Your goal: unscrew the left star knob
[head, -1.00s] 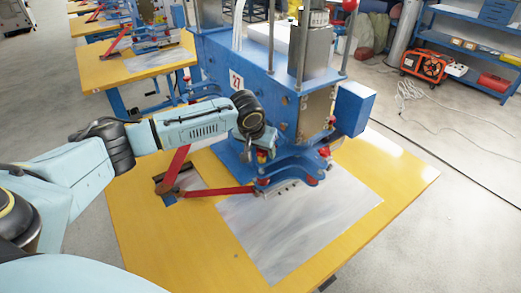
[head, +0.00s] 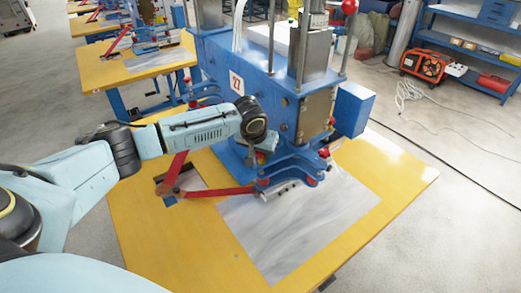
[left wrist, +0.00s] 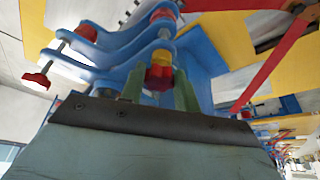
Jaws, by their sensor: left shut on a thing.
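The blue press machine (head: 245,85) stands on the yellow table. My left gripper (head: 262,156) reaches down at the machine's near left side, mostly hidden under my wrist in the head view. In the left wrist view, its two greenish fingers (left wrist: 158,92) are closed on a red and yellow star knob (left wrist: 160,74), one finger on each side. The knob sits at a blue bracket (left wrist: 125,45) of the machine. I cannot tell how far it is screwed in. My right gripper is in neither view.
Other red knobs show on the bracket, one at the left (left wrist: 36,80) and one near the top (left wrist: 163,12). A red lever arm (head: 215,191) runs across the table at the machine's foot. The metal plate (head: 300,225) in front is clear.

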